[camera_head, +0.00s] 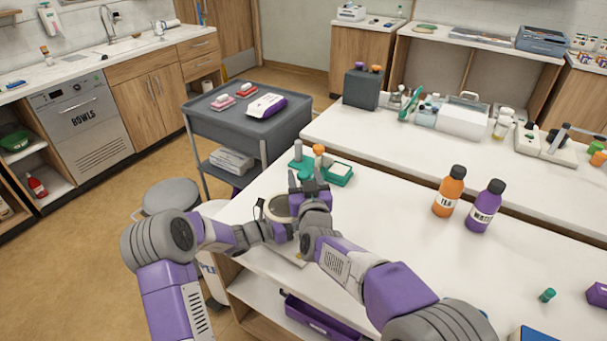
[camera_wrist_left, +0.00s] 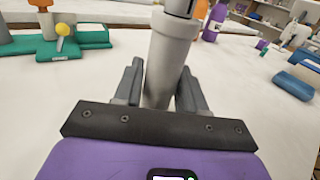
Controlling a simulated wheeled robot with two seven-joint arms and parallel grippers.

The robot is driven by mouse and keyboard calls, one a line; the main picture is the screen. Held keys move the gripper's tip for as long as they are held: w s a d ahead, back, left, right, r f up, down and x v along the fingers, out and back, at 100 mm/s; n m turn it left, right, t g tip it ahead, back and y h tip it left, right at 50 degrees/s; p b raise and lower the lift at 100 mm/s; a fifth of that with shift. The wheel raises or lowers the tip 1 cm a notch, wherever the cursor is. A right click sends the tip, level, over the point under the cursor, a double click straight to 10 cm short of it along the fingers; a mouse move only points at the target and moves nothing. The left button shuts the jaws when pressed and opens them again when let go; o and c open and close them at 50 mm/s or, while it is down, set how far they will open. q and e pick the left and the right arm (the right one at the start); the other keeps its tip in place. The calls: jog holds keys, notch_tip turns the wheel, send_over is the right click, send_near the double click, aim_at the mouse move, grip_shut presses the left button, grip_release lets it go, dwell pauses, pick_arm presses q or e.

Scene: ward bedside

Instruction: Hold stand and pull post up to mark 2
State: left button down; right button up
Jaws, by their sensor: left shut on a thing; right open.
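In the left wrist view a grey cylindrical stand (camera_wrist_left: 172,60) rises between the fingers of my left gripper (camera_wrist_left: 160,88), which is shut on it. At its top a narrower grey piece with a dark edge (camera_wrist_left: 181,9) is cut off by the frame; I cannot tell whether it is the post, and no marks can be read. In the head view my left gripper (camera_head: 268,228) is beside my right arm, and the stand is mostly hidden there. My right gripper (camera_head: 309,184) is open, its fingers pointing to the far side above the counter.
A green holder (camera_head: 338,174) with a small tray stands just beyond the right gripper. An orange bottle (camera_head: 448,195) and a purple bottle (camera_head: 485,208) stand to the right. The white counter (camera_head: 390,240) is clear between. A grey cart (camera_head: 215,125) is at the back left.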

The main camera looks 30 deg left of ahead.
jog(key=shift+x, duration=0.8)
jog(key=shift+r, duration=0.1)
grip_shut()
